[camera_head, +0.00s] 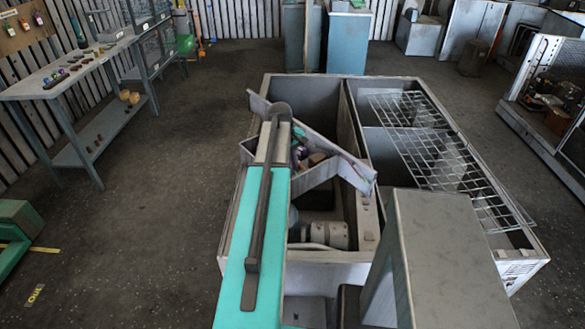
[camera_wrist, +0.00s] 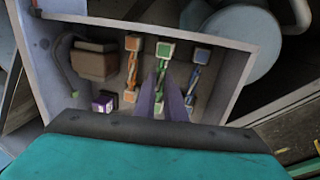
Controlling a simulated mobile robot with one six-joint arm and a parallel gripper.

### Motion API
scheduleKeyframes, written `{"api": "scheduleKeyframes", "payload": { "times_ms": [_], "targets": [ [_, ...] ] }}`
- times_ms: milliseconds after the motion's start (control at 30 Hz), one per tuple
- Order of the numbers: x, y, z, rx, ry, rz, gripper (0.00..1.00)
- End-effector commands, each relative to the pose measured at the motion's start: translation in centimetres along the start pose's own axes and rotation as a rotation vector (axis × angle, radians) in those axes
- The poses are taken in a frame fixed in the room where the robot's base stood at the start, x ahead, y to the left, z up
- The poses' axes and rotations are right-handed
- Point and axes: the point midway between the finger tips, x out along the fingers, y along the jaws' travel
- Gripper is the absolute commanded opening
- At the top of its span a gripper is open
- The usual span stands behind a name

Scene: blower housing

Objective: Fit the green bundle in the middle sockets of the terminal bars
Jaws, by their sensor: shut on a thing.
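My gripper (camera_wrist: 162,92) has two purple fingers shut on the green bundle (camera_wrist: 162,73), in the middle of the open housing (camera_wrist: 225,34). The bundle's upper end is at the middle green-marked block (camera_wrist: 165,49) of the upper row; I cannot tell whether it is seated. The lower end is mostly hidden between the fingers. An orange bundle (camera_wrist: 132,68) spans the left blocks and a blue bundle (camera_wrist: 194,78) the right blocks. In the head view the housing (camera_head: 325,176) is tilted, and my arm hides part of it.
A brown block (camera_wrist: 93,62) and a purple-faced block (camera_wrist: 103,103) sit at the left inside the housing. The housing's walls stand close around my gripper. A wire grid (camera_head: 430,145) covers part of the grey bin (camera_head: 300,84) on the right.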

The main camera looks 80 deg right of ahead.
Motion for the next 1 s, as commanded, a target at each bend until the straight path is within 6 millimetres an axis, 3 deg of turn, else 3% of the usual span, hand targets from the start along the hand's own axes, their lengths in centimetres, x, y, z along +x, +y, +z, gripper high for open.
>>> {"api": "scheduleKeyframes", "payload": {
  "times_ms": [1000],
  "targets": [
    [1.4,-0.3,0.0,0.000,0.000,0.000,0.00]
  ]
}}
